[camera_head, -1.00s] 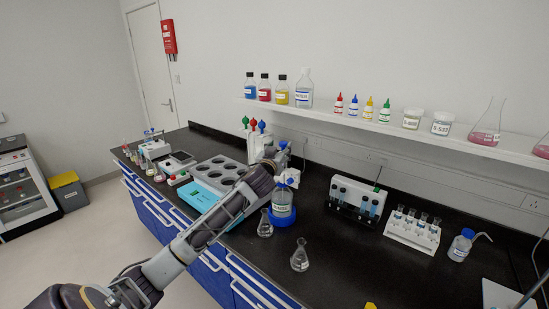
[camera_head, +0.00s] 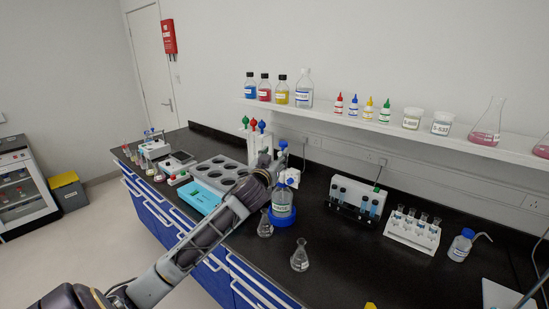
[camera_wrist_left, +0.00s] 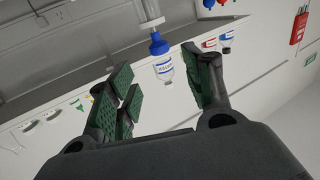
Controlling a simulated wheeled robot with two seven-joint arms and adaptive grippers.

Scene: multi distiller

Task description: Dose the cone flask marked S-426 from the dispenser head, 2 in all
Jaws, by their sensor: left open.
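The dispenser bottle (camera_head: 282,208) stands in a blue ring on the bench, with a white dispenser head (camera_head: 290,177) on top. Its upright plunger has a blue knob (camera_head: 283,144); the knob also shows in the left wrist view (camera_wrist_left: 158,46). My left gripper (camera_wrist_left: 160,80) is open, with green pads on either side of the knob in that view; contact cannot be told. In the head view the left gripper (camera_head: 276,168) is beside the dispenser head, partly hidden by its wrist. Two cone flasks stand near the dispenser, one close (camera_head: 265,225) and one nearer the front (camera_head: 300,257); their marks are unreadable.
A grey rack with round holes (camera_head: 220,172) and a teal box (camera_head: 199,197) lie left of the dispenser. Tube racks (camera_head: 413,231) and a wash bottle (camera_head: 460,246) stand to the right. A wall shelf (camera_head: 400,128) holds bottles and jars.

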